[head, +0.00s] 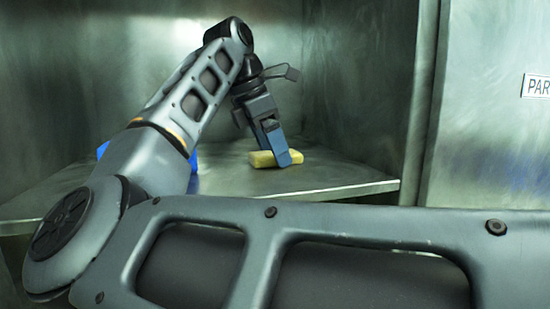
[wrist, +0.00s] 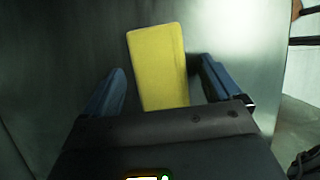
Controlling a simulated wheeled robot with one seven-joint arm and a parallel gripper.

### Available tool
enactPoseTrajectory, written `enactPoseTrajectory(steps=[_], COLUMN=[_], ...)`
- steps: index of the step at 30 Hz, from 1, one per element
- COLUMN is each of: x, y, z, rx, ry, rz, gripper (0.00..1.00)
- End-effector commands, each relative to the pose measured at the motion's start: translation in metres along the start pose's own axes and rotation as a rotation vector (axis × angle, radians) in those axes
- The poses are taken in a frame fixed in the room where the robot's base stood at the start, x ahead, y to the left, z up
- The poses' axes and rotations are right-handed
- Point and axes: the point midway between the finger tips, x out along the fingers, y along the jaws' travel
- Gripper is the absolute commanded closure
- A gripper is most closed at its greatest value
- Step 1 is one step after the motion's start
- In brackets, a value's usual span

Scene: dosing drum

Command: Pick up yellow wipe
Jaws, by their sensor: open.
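The yellow wipe (head: 262,158) is a small, thick yellow block lying flat on the metal shelf (head: 330,177). My gripper (head: 284,161) reaches down over it, and one blue finger covers part of the wipe in the head view. In the wrist view the wipe (wrist: 158,65) lies between the two blue fingers of my gripper (wrist: 162,85). There is a gap on each side, wider at the left finger's tip than at the right. The fingers are open and hold nothing. The near end of the wipe is hidden behind the gripper body.
A blue object (head: 193,160) on the shelf is mostly hidden behind my arm. Metal walls close the compartment at the back and right. A panel with a label reading "PAR" (head: 537,86) stands further right. The shelf right of the wipe is clear.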

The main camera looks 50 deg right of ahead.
Motion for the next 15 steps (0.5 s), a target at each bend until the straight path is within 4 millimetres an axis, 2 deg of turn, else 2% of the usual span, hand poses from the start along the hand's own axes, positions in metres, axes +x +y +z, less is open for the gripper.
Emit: enactPoseTrajectory(steps=[10, 15], x=[0.0022, 0.0017], y=[0.0001, 0.0001], z=[-0.0012, -0.0009], rx=[0.0, 0.0], ry=[0.0, 0.0], rz=[0.0, 0.0], gripper=[0.08, 0.23])
